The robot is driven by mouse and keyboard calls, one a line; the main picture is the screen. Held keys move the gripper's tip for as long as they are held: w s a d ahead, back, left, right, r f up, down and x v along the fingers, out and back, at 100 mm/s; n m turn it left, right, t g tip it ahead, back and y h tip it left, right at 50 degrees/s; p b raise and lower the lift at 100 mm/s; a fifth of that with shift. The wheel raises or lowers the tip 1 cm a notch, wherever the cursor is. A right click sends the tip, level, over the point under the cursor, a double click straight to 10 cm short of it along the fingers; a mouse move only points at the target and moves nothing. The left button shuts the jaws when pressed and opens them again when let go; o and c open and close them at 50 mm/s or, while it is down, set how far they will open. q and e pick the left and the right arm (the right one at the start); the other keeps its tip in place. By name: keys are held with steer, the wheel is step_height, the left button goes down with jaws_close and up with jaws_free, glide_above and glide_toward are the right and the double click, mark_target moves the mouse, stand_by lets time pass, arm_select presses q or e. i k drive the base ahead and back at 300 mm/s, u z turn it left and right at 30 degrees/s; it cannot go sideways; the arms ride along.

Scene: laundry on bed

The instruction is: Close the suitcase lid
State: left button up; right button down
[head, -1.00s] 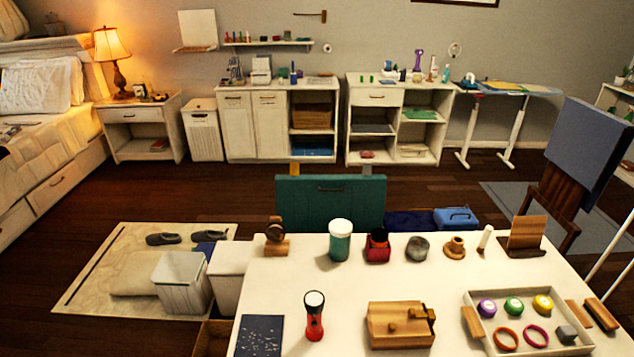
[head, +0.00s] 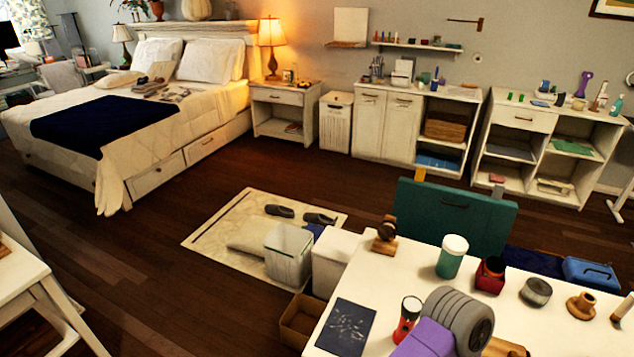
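I cannot make out a suitcase for certain. A teal upright panel with a dark handle (head: 455,215) stands behind the white table and may be part of one; its lower part is hidden by the table. A blue box with a handle (head: 594,273) sits on the floor at the right. Neither of my grippers shows in the head view. A grey ribbed and purple part at the bottom, over the table, looks like part of my arm, but no fingers show.
The white table (head: 400,277) with several small objects fills the lower right. A bed (head: 200,110) with a dark blue cloth (head: 105,122) stands at the upper left. A rug (head: 225,232) with a bin (head: 289,255) lies mid-floor. Dark wooden floor (head: 130,262) is clear at the left.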

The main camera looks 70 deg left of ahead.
mark_target(426, 213)
steer(key=u, duration=2.2)
